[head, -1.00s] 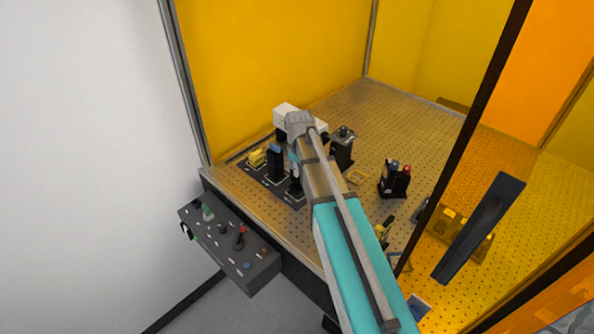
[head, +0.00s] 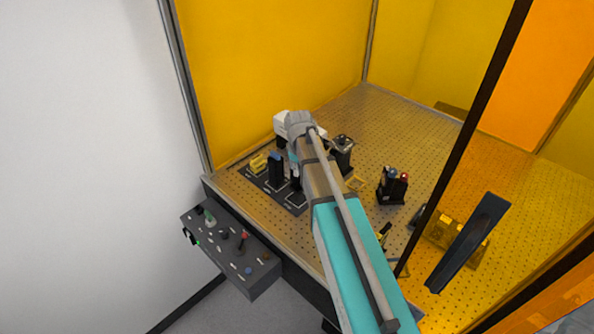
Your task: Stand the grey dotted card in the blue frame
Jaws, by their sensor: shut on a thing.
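My gripper (head: 295,174) is small and dark in the head view. It points down below the end of my arm, over the dark tray on the left part of the perforated table, and is mostly hidden by my wrist. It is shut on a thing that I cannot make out. A dark upright block with a blue top (head: 276,167) stands on the tray just left of the gripper; I cannot tell whether it is the blue frame. I cannot make out the grey dotted card.
A yellow piece (head: 259,163) is on the dark tray (head: 296,208). A white box (head: 283,126) and a dark post mount (head: 343,152) stand behind my wrist. A black holder with red and blue knobs (head: 392,187) stands right. A control box (head: 232,252) juts out at the front left.

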